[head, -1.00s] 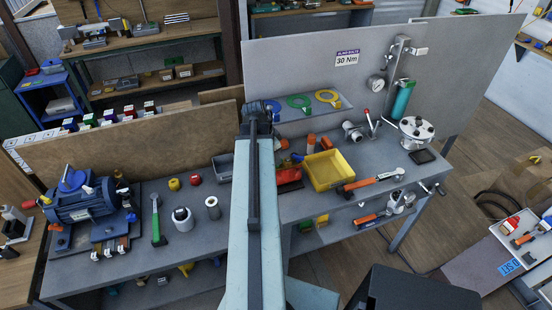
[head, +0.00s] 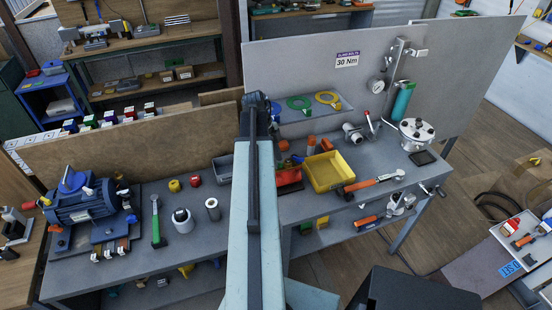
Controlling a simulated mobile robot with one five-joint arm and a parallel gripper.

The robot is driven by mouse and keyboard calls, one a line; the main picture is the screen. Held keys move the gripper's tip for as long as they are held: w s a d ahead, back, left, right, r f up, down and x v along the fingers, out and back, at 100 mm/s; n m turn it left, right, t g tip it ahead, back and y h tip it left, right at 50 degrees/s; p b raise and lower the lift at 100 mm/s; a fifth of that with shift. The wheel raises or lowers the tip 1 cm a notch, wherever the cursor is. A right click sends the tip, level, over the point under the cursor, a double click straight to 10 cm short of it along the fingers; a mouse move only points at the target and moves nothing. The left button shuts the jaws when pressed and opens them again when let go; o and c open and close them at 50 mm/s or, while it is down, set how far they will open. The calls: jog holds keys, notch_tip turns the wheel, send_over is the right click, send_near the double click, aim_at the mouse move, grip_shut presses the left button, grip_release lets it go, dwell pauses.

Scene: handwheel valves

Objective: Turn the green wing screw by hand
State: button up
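I cannot make out a green wing screw for certain in the head view. A green ring-shaped piece (head: 299,103) lies on a small grey shelf against the upright panel, between a blue ring and a yellow ring (head: 328,98). My pale blue arm reaches up the middle of the picture, and its dark far joint stands just left of these rings, partly covering the blue one. My gripper does not show; it is hidden beyond the arm.
A blue motor (head: 82,207) and a green-handled hammer (head: 157,222) are at left. A silver round flange (head: 417,133) sits at right.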

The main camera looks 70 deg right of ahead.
notch_tip(320, 180, up, 6)
jog(key=p, duration=0.6)
jog(key=shift+r, duration=0.15)
jog(key=p+v, duration=0.7)
jog(key=shift+w+r+p, duration=0.2)
jog(key=shift+r+p, duration=0.05)
jog(key=shift+p, duration=0.05)
